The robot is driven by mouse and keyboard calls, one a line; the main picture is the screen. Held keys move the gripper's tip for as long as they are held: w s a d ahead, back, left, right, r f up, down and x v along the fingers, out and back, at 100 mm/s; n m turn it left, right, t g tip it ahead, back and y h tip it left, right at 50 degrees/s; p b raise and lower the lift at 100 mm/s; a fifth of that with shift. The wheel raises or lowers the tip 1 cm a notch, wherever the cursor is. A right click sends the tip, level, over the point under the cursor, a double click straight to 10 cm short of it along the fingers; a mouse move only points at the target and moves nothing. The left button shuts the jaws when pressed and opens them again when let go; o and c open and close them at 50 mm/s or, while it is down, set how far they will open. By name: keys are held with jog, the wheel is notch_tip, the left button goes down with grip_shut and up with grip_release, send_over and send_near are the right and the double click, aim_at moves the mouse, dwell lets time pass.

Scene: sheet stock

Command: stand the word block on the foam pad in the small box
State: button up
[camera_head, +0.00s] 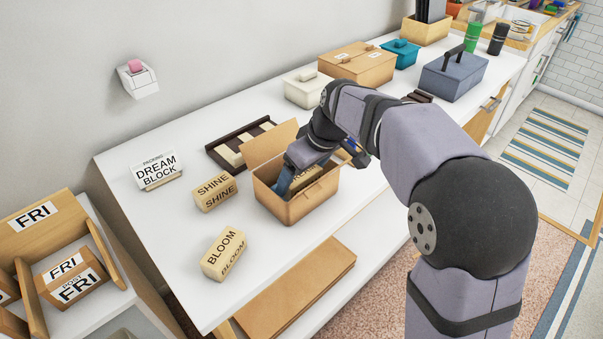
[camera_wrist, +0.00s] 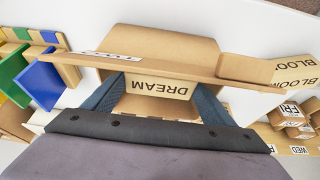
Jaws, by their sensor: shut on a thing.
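The small box (camera_head: 292,208) is an open cardboard box near the middle of the counter, with its flap raised at the back. My gripper (camera_head: 294,179) reaches down into it. The word block (camera_wrist: 160,85), pale wood and lettered DREAM, is between my two blue fingers in the wrist view, and my gripper (camera_wrist: 157,91) is shut on it. In the head view only a small part of the block (camera_head: 304,177) shows inside the box. The foam pad is hidden, so I cannot tell whether the block touches it.
The SHINE block (camera_head: 213,193) and BLOOM block (camera_head: 222,252) lie left of the box. A dark tray (camera_head: 225,159) with pale blocks is behind it. A sign (camera_head: 157,170) reads PACKING DREAM BLOCK.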

jog(key=shift+f, duration=0.45)
jog(key=o, duration=1.2)
jog(key=shift+r, duration=0.1)
jog(key=shift+r+p, duration=0.3)
jog(key=shift+r, duration=0.35)
jog(key=v, duration=1.1)
jog(key=shift+s+d+r, duration=0.1)
jog(key=shift+d+r, duration=0.05)
jog(key=shift+r, duration=0.2)
